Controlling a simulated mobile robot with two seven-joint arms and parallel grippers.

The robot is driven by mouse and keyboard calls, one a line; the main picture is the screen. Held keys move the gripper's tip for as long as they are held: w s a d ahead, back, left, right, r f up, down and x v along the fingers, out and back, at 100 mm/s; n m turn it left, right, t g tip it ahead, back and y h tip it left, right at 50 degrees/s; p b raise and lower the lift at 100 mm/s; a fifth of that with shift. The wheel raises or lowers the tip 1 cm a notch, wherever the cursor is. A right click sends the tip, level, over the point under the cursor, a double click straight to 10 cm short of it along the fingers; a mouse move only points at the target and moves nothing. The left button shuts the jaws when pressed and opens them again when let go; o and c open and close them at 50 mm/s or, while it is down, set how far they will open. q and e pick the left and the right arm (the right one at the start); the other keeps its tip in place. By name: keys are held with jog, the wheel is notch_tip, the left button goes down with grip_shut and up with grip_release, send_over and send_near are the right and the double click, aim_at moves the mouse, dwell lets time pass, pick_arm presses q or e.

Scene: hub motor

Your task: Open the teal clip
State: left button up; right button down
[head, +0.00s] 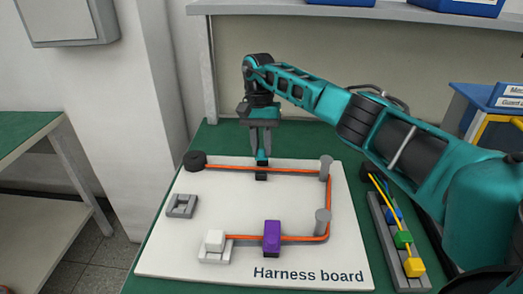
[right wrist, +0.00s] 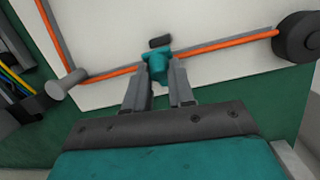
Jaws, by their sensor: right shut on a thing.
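The teal clip (head: 262,161) is on the far run of the orange cable (head: 225,168) on the white harness board (head: 340,262). Its teal part stands on the far side of the cable, with a dark block (head: 261,177) on the near side. It also shows in the right wrist view (right wrist: 157,66). My right gripper (head: 261,152) points down from above and is shut on the teal part, one finger on each side in the right wrist view (right wrist: 158,78). The teal part looks raised, but its exact angle is hard to tell. My left gripper is out of view.
A purple clip (head: 272,239) and a white connector (head: 215,240) are on the near cable run. Grey posts (head: 323,222) and a black round piece (head: 195,160) guide the cable. An empty grey holder (head: 181,206) is at left. A rack with coloured connectors (head: 403,239) stands at right.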

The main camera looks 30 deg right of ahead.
jog(key=shift+w+d, duration=0.1)
dwell(0.3)
jog(key=c, duration=1)
grip_release()
jog(key=shift+o, duration=0.2)
jog(key=v, duration=0.7)
jog(key=shift+r, duration=0.25)
jog(key=shift+w+d, duration=0.1)
jog(key=shift+w, duration=0.05)
